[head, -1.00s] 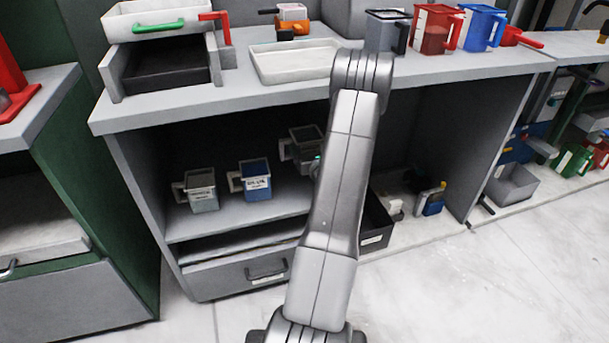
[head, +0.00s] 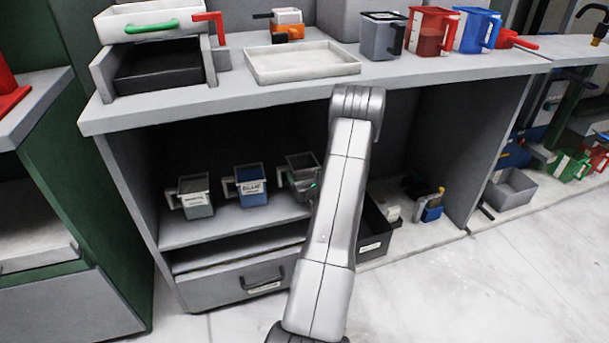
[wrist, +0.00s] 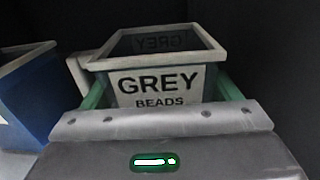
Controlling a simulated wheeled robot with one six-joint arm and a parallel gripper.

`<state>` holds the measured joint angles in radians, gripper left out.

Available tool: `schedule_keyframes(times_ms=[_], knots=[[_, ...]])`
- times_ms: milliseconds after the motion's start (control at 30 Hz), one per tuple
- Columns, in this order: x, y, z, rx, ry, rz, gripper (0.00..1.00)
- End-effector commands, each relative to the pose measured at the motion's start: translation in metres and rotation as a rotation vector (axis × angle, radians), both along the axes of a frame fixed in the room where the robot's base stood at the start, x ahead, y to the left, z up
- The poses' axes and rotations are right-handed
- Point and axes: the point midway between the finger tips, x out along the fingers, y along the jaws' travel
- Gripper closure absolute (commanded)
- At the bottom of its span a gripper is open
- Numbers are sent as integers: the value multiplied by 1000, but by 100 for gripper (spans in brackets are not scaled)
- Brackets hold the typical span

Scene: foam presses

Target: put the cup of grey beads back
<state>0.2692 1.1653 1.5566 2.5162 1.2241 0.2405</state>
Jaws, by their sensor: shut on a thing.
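The cup of grey beads (wrist: 160,84) fills the middle of the wrist view, upright, with "GREY BEADS" on its front. My gripper (wrist: 162,92) is shut on it, with a green finger on each side. In the head view the cup (head: 300,163) is inside the cabinet at the right end of a row of cups, partly hidden by my arm. It looks about level with its neighbours; whether its base touches the shelf (head: 225,226) is hidden.
A blue cup (head: 251,187) stands just left of the held cup; it also shows in the wrist view (wrist: 30,95). A pale grey cup (head: 196,197) stands farther left. A black bin (head: 375,236) sits low to the right. The worktop (head: 220,102) overhangs the shelf.

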Motion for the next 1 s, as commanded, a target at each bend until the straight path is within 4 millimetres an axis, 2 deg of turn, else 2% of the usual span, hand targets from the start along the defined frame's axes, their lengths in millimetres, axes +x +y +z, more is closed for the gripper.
schedule_keyframes(times_ms=[33, 100, 133, 467, 800, 1000], knots=[[0, 0, -2, 0, 0, 0, 15], [0, 0, -1, 0, 0, 0, 1], [0, 0, -1, 0, 0, 0, 0], [0, 0, 5, 0, 0, 0, 0], [-68, -23, 3, 3, 4, -4, 0], [-100, -34, 2, 0, 3, -3, 0]])
